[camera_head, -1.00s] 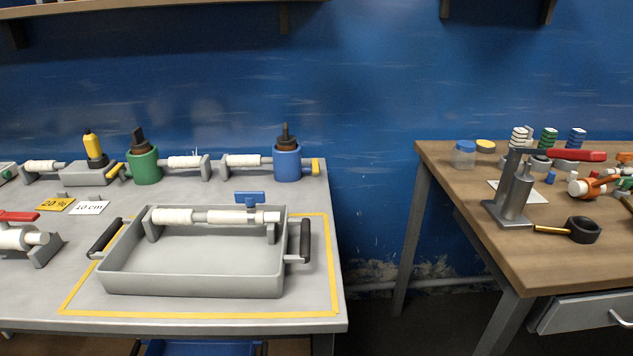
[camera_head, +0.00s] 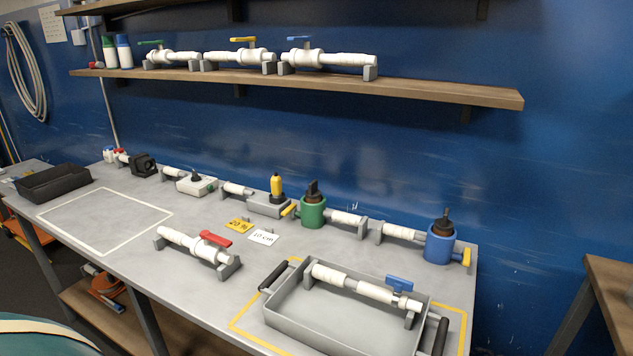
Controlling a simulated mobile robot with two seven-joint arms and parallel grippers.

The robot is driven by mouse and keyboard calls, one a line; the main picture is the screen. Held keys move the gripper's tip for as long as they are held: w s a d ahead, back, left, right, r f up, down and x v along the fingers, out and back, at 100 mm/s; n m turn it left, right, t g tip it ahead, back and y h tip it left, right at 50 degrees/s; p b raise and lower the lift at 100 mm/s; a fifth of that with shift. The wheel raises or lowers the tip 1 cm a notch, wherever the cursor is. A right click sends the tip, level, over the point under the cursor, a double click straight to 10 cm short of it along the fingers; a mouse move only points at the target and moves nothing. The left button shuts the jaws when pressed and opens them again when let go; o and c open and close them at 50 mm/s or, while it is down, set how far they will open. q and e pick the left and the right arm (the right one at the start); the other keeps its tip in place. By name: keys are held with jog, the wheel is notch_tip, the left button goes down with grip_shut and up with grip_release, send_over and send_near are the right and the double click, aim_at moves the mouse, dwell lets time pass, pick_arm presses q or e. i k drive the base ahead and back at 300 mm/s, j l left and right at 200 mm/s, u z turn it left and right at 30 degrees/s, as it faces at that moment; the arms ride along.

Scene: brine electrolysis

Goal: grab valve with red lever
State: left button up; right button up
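The valve with the red lever (camera_head: 214,239) sits on the grey bench, left of the grey tray. Its white pipe (camera_head: 185,242) rests on grey end supports, with one support (camera_head: 229,267) at its right end. The red lever lies on top, near the right half of the pipe. Nothing touches or covers the valve. Neither of my grippers is in view.
The grey tray (camera_head: 292,334) holds a blue-lever valve (camera_head: 398,284). Behind stand a green pot (camera_head: 313,211) and a blue pot (camera_head: 440,245). A shelf (camera_head: 420,92) above holds several valves. A white-outlined area (camera_head: 105,220) to the left is clear.

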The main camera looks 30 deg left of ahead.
aim_at(216, 255)
jog(key=u, duration=1.7)
jog(key=j+z, duration=0.1)
jog(key=z, duration=0.35)
jog(key=j+z, duration=0.15)
jog(key=z, duration=0.25)
jog(key=i+j+z, duration=0.1)
jog(key=z, duration=0.35)
jog(key=j+z, duration=0.25)
jog(key=k+j+z, duration=0.2)
jog(key=j, duration=0.25)
jog(key=j+z, duration=0.25)
jog(key=j, duration=0.1)
